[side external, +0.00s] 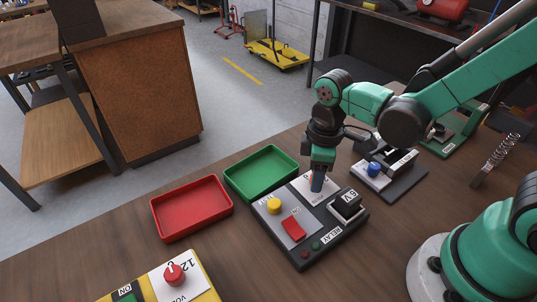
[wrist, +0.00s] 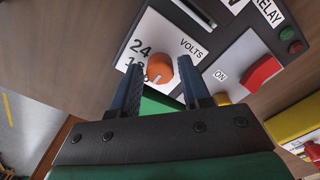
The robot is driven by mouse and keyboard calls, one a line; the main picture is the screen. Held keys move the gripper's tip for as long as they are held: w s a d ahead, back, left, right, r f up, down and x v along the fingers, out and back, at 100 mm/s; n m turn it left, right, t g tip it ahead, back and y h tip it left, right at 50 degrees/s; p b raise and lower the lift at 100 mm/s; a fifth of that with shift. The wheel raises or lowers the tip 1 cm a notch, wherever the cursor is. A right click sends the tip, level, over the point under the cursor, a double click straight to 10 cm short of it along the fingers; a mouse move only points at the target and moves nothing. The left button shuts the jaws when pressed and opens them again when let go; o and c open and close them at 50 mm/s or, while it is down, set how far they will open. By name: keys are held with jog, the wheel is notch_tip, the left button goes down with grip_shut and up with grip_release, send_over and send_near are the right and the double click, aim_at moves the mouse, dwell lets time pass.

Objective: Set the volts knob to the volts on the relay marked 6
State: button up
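A dark relay panel (side external: 305,257) stands on the bench. Its white VOLTS plate (wrist: 155,28) carries an orange knob (wrist: 160,68) with a pale pointer mark, and a 24 shows beside it; other numbers are partly covered and which one the mark meets is unclear. A black relay (side external: 347,200) sits on the panel's right, with a label that seems to read 6 V. My gripper (wrist: 159,64) is open, its fingertips on either side of the orange knob, without visible contact. In the side external view my gripper (side external: 317,184) points down over the plate and hides the knob.
The panel also has a red ON switch (side external: 293,228) and a yellow button (side external: 273,205). A red tray (side external: 192,232) and a green tray (side external: 246,190) lie left of it. A blue-knobbed device (side external: 407,184) stands right, a yellow one (side external: 199,286) at lower left.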

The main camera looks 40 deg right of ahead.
jog(key=shift+o, duration=0.9)
jog(key=shift+r, duration=0.15)
jog(key=shift+r, duration=2.7)
jog(key=d+r+m+t, duration=0.5)
jog(key=m+t, duration=0.2)
jog(key=m, duration=0.2)
jog(key=shift+s, duration=0.3)
